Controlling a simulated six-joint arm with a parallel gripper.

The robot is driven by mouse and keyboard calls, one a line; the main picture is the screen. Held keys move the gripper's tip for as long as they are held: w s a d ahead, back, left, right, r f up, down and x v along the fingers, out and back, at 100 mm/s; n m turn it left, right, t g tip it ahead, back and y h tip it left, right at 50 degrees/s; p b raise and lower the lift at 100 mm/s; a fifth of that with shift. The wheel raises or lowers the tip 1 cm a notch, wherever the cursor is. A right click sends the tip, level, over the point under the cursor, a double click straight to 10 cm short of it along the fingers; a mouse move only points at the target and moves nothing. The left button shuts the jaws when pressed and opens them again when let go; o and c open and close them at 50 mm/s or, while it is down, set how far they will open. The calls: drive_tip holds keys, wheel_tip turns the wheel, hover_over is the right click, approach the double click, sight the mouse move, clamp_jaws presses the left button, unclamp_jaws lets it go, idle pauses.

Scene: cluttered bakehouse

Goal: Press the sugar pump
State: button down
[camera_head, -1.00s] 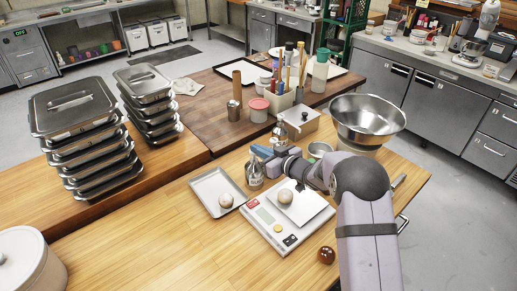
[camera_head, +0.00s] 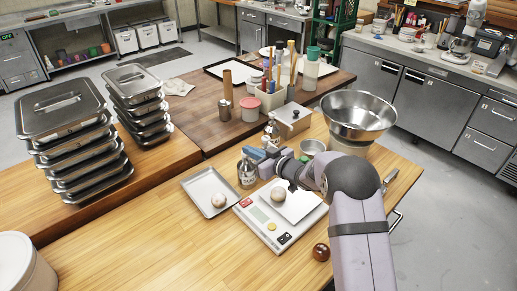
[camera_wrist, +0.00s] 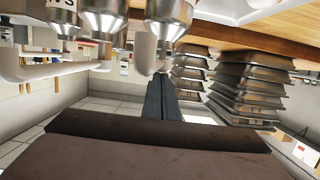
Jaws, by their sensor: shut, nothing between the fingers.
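Several pump bottles stand by my gripper in the middle of the wooden worktop. A labelled metallic one (camera_head: 247,174) stands just below my gripper (camera_head: 251,154) in the head view, and another metallic one (camera_head: 271,132) stands behind it. In the wrist view, which is upside down, metal bottle tops (camera_wrist: 105,15) with white spouts hang at the upper left, and one more (camera_wrist: 168,16) is close to my blue-grey fingers (camera_wrist: 160,85). The fingers are shut and empty. A partial label shows on one bottle, but I cannot tell which is sugar. I cannot tell whether the fingers touch a pump.
A small tray (camera_head: 190,183) with a dough ball lies at left, and a scale (camera_head: 263,229) with another dough ball lies in front. A large steel bowl (camera_head: 357,112) stands at right, stacked lidded trays (camera_head: 66,115) at left.

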wheel_tip(320, 180, up, 4)
drive_tip(key=p, duration=0.3)
drive_tip(key=shift+f, duration=0.1)
drive_tip(key=shift+s+d+b, duration=0.25)
drive_tip(key=shift+d+b, duration=0.05)
drive_tip(key=shift+d, duration=0.05)
drive_tip(key=b+v, duration=0.3)
drive_tip(key=v, duration=0.6)
drive_tip(key=shift+r, duration=0.25)
drive_tip(key=shift+s, duration=0.1)
